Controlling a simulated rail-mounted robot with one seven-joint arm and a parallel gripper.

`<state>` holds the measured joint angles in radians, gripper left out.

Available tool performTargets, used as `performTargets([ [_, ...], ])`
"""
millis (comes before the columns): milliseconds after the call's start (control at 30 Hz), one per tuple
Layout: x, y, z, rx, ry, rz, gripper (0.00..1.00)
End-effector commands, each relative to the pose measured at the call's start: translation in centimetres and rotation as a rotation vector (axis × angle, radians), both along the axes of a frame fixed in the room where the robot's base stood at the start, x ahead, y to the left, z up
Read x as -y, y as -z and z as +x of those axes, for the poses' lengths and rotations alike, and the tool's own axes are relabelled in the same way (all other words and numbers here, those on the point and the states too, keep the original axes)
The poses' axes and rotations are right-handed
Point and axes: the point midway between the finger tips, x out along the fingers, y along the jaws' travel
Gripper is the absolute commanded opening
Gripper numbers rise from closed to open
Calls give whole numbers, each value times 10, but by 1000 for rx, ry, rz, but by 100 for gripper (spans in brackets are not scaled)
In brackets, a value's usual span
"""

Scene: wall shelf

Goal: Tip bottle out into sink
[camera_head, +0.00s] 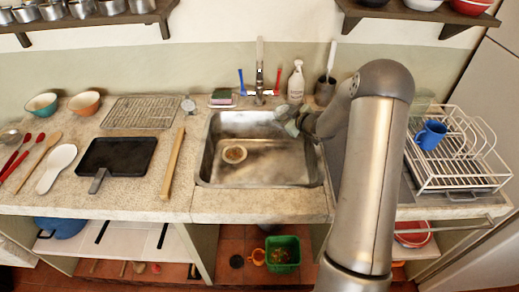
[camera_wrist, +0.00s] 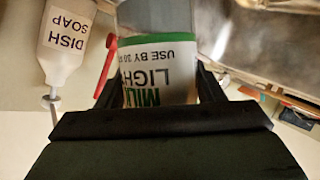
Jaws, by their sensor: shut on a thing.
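The bottle (camera_wrist: 157,72) is a white milk container with green bands, and its label reads upside down in the wrist view. My gripper (camera_wrist: 158,88) is shut on it, with one dark finger on each side. The fingers hide its edges, and its top end runs out of clear view. In the head view my gripper (camera_head: 290,122) is over the back right corner of the steel sink (camera_head: 260,180). The bottle is too small and too covered there to make out its tilt. The round drain (camera_head: 235,154) shows in the sink floor.
A dish soap bottle (camera_head: 296,80) and a tap (camera_head: 259,75) stand behind the sink; the soap also shows in the wrist view (camera_wrist: 68,40). A dish rack (camera_head: 460,165) with a blue mug (camera_head: 430,134) is at right. A black pan (camera_head: 117,156) lies left of the sink.

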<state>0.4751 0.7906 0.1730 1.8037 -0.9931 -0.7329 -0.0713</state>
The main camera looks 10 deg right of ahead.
Motion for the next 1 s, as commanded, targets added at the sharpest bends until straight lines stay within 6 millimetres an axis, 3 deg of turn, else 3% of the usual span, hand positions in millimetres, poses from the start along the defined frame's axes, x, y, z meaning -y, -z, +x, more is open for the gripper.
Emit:
performTargets([
  [400, -4, 8, -2, 101, -1, -186, 32],
  [1000, 6, 4, 3, 222, 0, -408, 32],
])
